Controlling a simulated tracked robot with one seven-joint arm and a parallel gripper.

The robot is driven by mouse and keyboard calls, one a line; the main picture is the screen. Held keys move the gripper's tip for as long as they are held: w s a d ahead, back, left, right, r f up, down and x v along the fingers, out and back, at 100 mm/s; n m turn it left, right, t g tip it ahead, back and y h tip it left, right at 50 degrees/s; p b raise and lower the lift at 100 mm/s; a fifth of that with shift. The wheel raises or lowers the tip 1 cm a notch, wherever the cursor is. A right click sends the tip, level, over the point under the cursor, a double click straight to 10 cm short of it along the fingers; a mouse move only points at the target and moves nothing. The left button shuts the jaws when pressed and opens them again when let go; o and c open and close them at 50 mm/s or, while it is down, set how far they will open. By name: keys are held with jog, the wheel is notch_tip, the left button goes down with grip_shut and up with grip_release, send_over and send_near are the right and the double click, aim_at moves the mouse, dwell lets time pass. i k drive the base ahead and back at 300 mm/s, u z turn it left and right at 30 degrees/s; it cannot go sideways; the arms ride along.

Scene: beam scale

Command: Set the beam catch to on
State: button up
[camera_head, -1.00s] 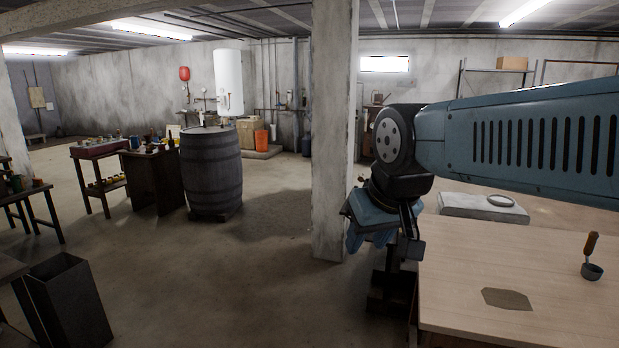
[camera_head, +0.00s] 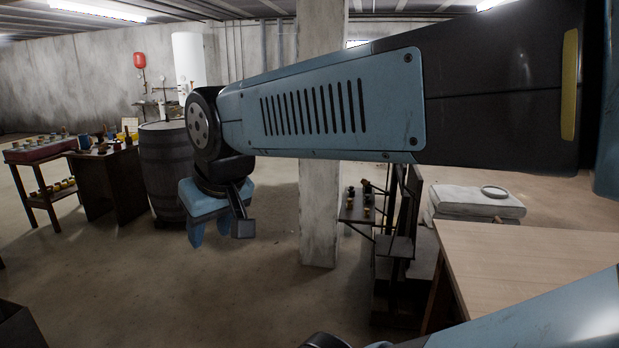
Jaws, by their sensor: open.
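My gripper (camera_head: 209,232) hangs from the arm at left of centre, over open floor, with its blue fingers pointing down. It is open, and I see nothing between the fingers. A dark upright stand (camera_head: 398,235) beside the light table may be the beam scale, but I cannot tell for sure. My gripper is well to the left of it and apart from it. My arm crosses above the stand. I cannot make out a beam catch or its setting.
A light wooden table (camera_head: 530,265) is at the right. A pale slab (camera_head: 478,202) with a round dish (camera_head: 495,191) lies behind it. A concrete pillar (camera_head: 319,215) stands in the middle. A barrel (camera_head: 165,170) and a dark workbench (camera_head: 110,185) are at the left.

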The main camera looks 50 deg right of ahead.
aim_at(365, 182)
jog(key=z, duration=0.2)
jog(key=i, duration=1.25)
jog(key=z, duration=1.15)
jog(key=i, duration=0.8)
jog(key=z, duration=0.55)
jog(key=k, duration=0.9)
jog(key=z, duration=0.2)
jog(key=i, duration=0.9)
jog(key=u, duration=0.15)
